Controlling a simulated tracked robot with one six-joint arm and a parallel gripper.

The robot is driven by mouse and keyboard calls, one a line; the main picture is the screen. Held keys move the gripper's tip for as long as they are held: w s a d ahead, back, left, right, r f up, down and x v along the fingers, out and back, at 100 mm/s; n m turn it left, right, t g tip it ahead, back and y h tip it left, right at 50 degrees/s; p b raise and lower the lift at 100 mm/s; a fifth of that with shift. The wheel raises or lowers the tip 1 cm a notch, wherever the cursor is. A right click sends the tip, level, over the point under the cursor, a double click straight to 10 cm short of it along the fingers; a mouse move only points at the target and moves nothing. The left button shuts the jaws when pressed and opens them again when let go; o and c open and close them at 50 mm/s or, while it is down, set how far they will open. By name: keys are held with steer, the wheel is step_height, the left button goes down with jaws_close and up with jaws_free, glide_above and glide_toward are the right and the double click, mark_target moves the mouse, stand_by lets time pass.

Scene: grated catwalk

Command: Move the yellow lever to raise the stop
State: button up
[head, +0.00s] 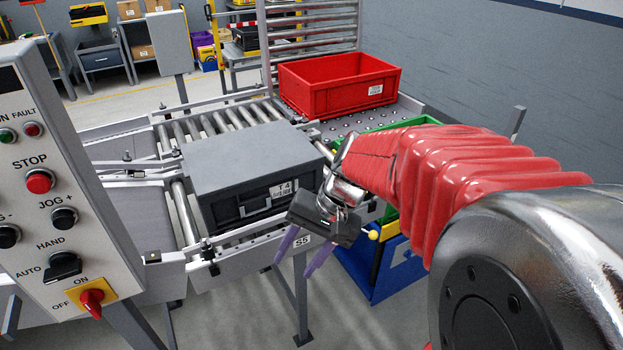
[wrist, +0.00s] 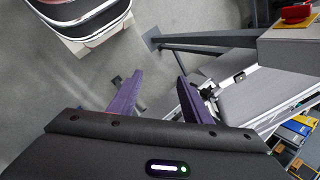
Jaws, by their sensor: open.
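A small yellow ball knob (head: 373,234) shows in the head view just right of my gripper's dark body; it looks like the end of the yellow lever. Its shaft is mostly hidden behind my gripper. My gripper (head: 289,270) has two purple fingers spread apart and empty, pointing down in front of the conveyor edge near the S5 label. The fingers also show in the wrist view (wrist: 160,78), with floor between them and no lever visible there. A dark grey case (head: 245,175) labelled T4 sits on the rollers behind my gripper. I cannot make out the stop.
A red crate (head: 340,82) stands at the back of the conveyor. A green crate (head: 385,128) and a blue bin (head: 385,270) are partly hidden by my arm. A control panel (head: 45,180) with buttons and switches stands at the left. Floor is open in front.

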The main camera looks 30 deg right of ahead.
steer(key=w+d+f+m+t+y, duration=0.2)
steer(key=w+d+f+m+y, duration=0.2)
steer(key=w+d+f+m, duration=0.3)
steer(key=m+t+h, duration=0.4)
steer(key=m+t, duration=1)
steer(key=m, duration=0.2)
glide_toward(373, 236)
steer(key=s+d+f, duration=0.1)
steer(key=s+d, duration=0.1)
steer(key=s, duration=0.1)
steer(key=shift+w, duration=0.15)
steer(key=x, duration=1.3)
steer(key=shift+w+a+f, duration=0.1)
steer(key=shift+w+f, duration=0.1)
steer(key=shift+w, duration=0.15)
